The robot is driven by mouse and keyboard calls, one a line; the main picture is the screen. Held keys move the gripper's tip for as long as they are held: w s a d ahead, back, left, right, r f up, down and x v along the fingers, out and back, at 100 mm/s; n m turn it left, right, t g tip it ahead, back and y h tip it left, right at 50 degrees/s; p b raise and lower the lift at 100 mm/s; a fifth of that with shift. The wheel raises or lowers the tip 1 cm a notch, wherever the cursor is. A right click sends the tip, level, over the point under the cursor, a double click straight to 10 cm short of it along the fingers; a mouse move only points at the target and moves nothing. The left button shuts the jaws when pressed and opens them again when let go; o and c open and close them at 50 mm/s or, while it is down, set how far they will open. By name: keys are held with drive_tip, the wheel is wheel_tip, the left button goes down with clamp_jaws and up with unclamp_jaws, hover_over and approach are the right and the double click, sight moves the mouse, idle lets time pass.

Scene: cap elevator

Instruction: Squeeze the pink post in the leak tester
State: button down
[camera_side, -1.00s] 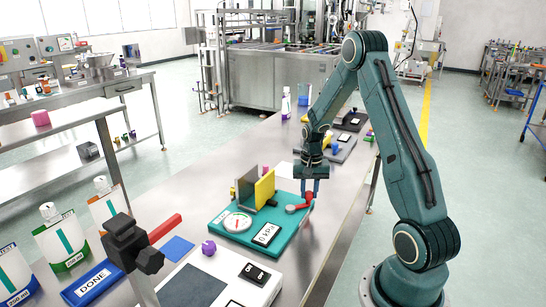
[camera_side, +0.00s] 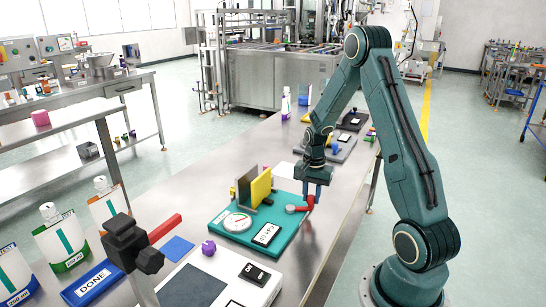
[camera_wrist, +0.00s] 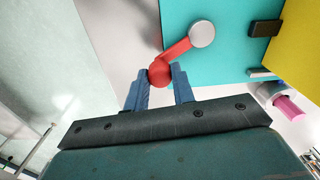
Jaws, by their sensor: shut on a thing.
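The leak tester is a teal base (camera_side: 226,240) with a dial (camera_side: 237,222), a kPa readout (camera_side: 265,235), an upright yellow plate (camera_side: 262,187) and a grey plate (camera_side: 243,190). A red crank lever (camera_side: 301,208) turns on a grey hub at its right edge. My gripper (camera_side: 311,194) is shut on the lever's red knob, which shows between the two blue fingers in the wrist view (camera_wrist: 160,73).
A white unit with an ON switch (camera_side: 254,273) and a purple knob-like part (camera_side: 208,247) stand in front. A black clamp with a red handle (camera_side: 132,243) and pouches (camera_side: 60,238) are at the left. Other stations line the bench behind.

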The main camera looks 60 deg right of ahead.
drive_tip(key=c, duration=1.2)
unclamp_jaws()
drive_tip(key=shift+o, duration=0.2)
drive_tip(key=shift+r, duration=0.15)
wheel_tip(320, 180, up, 14)
